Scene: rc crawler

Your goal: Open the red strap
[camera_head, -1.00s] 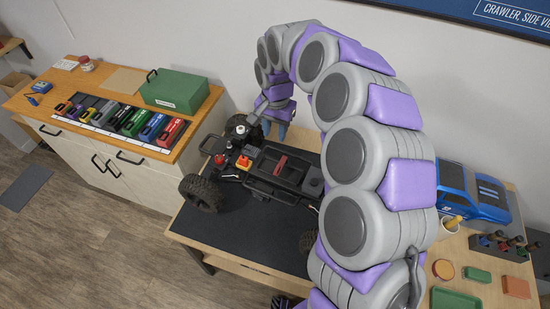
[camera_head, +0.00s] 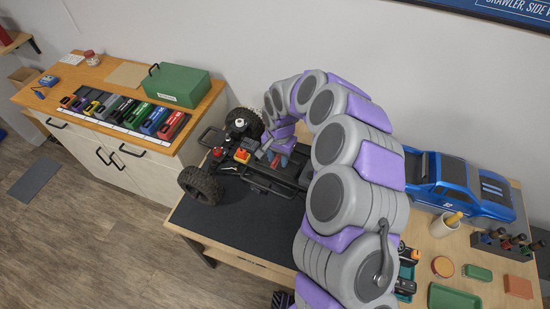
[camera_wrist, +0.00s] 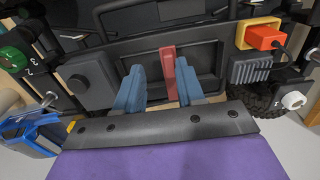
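The red strap (camera_wrist: 168,72) is a narrow upright band across the black battery tray (camera_wrist: 205,56) of the crawler chassis, seen in the wrist view. My gripper (camera_wrist: 158,82) has two blue fingers spread apart, one to the left of the strap and one at its lower right. The gripper is open, and the strap stands between the fingers, nearer the right one. In the head view my gripper (camera_head: 284,158) is down at the chassis (camera_head: 262,182), and its fingers mostly hide the strap there.
An orange plug in a yellow connector (camera_wrist: 262,36) sits right of the tray. A side cabinet (camera_head: 120,150) carries batteries and a green box (camera_head: 178,86).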

